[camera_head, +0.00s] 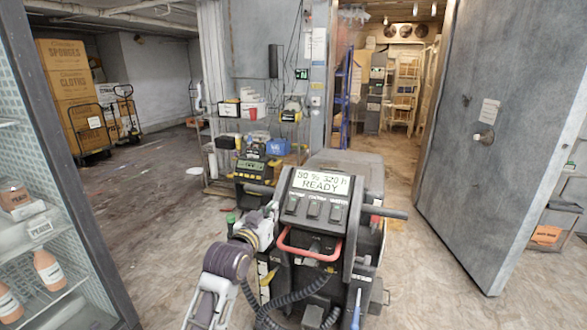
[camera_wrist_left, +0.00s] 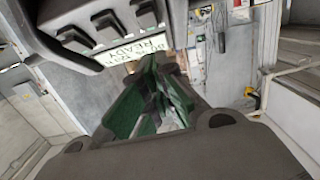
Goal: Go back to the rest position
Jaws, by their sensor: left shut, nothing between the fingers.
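My left gripper (camera_head: 270,212) is at the left side of a dark machine (camera_head: 318,215), close to its control panel. I cannot tell in the head view whether it touches it. In the left wrist view the green-lined fingers of my left gripper (camera_wrist_left: 155,82) are shut with nothing between them. The machine's panel, with dark switches and a READY display (camera_wrist_left: 132,50), lies just beyond them, tilted. In the head view the display (camera_head: 321,182) stands above several switches and a red handle (camera_head: 308,247). My right gripper is not in view.
A glass-fronted cabinet (camera_head: 75,150) with bottles stands at the left edge. A shelf cart (camera_head: 221,165) with boxes and a second dark device (camera_head: 252,168) are behind the machine. The big grey freezer door (camera_head: 490,130) stands open at right. Floor is clear at left.

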